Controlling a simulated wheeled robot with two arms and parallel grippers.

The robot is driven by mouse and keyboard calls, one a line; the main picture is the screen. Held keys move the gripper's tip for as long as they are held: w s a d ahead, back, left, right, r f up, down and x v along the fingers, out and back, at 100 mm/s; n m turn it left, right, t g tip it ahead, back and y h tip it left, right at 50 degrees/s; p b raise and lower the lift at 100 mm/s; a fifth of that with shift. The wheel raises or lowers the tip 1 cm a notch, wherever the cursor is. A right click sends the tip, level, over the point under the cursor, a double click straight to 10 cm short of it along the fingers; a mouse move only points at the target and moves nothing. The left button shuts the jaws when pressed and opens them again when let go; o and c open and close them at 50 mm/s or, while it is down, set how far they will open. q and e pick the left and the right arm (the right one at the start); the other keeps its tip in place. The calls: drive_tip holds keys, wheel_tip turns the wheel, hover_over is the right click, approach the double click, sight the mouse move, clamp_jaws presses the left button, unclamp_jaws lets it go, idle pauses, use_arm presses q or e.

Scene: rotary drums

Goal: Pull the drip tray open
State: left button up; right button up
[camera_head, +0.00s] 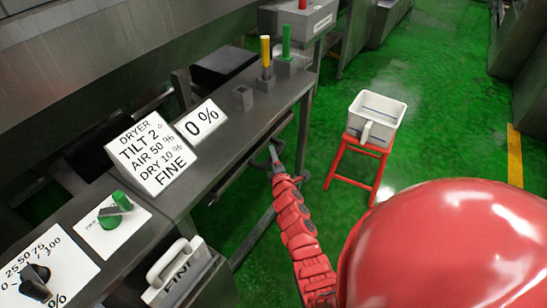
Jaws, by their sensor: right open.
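My right gripper (268,158) is at the end of the red arm that reaches up from the bottom. It is open, just off the front edge of the grey bench (225,145). A thin dark bar (232,180) runs below that edge, beside the gripper; it may be the drip tray's handle, but I cannot tell. The tray itself cannot be made out under the bench. I cannot tell whether the fingers touch the bar. My left gripper is not in view.
A white bin (376,118) stands on a red stool (357,160) at the right. On the bench are a dryer sign (153,152), a 0 % sign (201,122) and a green knob (110,217). Green floor lies clear between.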

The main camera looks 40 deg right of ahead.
drive_tip(key=shift+w+d+f, duration=0.1)
drive_tip(key=shift+w, duration=0.15)
clamp_jaws()
idle(1.4)
